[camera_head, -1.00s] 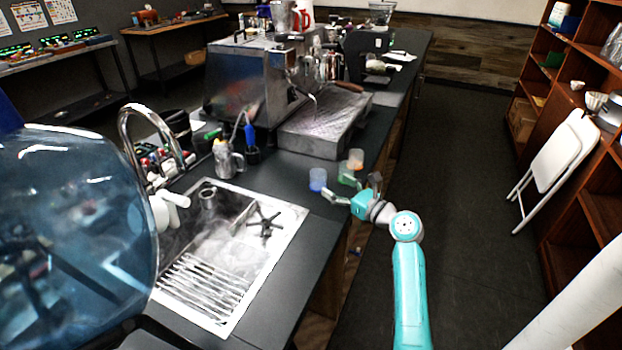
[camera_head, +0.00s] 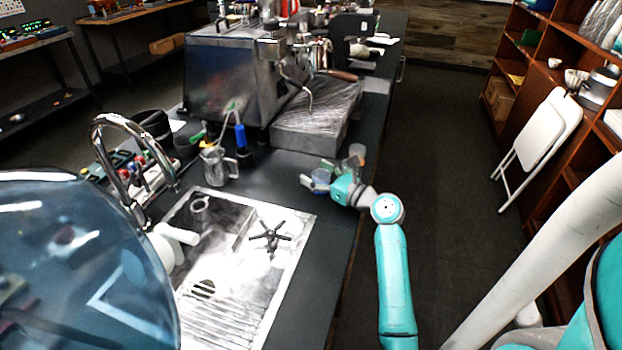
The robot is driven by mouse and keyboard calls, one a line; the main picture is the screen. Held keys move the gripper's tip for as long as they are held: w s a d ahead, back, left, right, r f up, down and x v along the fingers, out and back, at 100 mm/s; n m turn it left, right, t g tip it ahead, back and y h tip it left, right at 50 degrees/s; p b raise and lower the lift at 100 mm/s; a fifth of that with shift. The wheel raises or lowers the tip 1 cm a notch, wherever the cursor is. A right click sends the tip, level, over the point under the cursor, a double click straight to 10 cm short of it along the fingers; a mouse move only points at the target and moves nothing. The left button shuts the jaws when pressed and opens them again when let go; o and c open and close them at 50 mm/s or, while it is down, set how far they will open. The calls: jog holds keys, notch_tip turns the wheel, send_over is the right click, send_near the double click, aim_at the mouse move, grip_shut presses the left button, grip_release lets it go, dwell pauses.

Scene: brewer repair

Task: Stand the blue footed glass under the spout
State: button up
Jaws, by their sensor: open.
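The blue footed glass (camera_head: 321,177) stands on the dark counter near its right edge, in front of the brewer's tray. My gripper (camera_head: 315,173) is open with its fingers at the blue glass, one on its near left side and one toward its far side. Whether the fingers touch it is too small to tell, and its foot is hidden. The metal brewer (camera_head: 228,75) stands beyond, with a thin spout (camera_head: 308,92) hanging over its drip tray (camera_head: 312,122). The space under the spout looks empty.
An amber-tinted glass (camera_head: 357,151) stands close behind my gripper. The sink (camera_head: 215,280) lies on the near side, with a metal pitcher (camera_head: 215,165) and a blue-handled tool (camera_head: 240,138) to the left. A large clear blue bottle (camera_head: 80,270) fills the lower left.

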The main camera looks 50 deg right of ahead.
jog(key=shift+r, duration=0.1)
jog(key=c, duration=1.4)
